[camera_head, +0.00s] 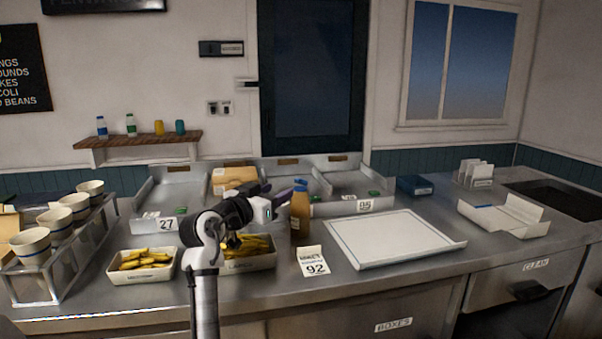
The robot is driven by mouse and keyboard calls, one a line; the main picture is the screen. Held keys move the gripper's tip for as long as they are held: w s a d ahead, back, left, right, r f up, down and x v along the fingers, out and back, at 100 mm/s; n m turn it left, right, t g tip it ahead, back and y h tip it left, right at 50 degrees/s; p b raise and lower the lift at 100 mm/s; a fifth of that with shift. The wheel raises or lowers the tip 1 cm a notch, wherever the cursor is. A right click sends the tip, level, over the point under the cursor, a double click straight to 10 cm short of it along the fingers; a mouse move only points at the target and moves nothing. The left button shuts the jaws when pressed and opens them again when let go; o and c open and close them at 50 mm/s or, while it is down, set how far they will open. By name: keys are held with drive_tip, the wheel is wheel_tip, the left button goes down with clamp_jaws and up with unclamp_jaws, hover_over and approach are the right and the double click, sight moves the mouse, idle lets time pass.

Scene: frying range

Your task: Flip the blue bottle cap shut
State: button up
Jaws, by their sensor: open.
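A brown bottle (300,212) stands upright on the steel counter, right of my arm. Its blue cap (301,184) is at the top; it is too small to tell how far its lid is raised. My gripper (289,193) is open and points right, at about the height of the bottle's top. In the picture its dark fingers reach the left side of the bottle's neck, just below the cap. I cannot tell whether they touch it.
A number 92 card (313,262) stands in front of the bottle. A white tray (445,247) lies to the right. Two fry boxes, one here (143,279), sit near my arm. A cup rack (62,274) is at left. Metal bins (345,203) stand behind the bottle.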

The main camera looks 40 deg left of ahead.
sight(296, 179)
drive_tip(key=w+p, duration=0.1)
drive_tip(key=w, duration=0.2)
drive_tip(key=w+p, duration=0.1)
drive_tip(key=w, duration=0.2)
drive_tip(key=w+p, duration=0.1)
drive_tip(key=w, duration=0.3)
drive_tip(key=shift+a+r, duration=0.15)
drive_tip(key=shift+a, duration=0.2)
drive_tip(key=shift+w, duration=0.8)
drive_tip(key=c, duration=0.9)
drive_tip(key=shift+f+t+b, duration=0.3)
drive_tip(key=shift+f+b, duration=0.15)
drive_tip(key=shift+b, duration=0.7)
drive_tip(key=shift+s+t+b, duration=0.1)
drive_tip(key=shift+t+b, duration=0.2)
drive_tip(key=shift+b, duration=0.4)
drive_tip(key=shift+r, duration=0.25)
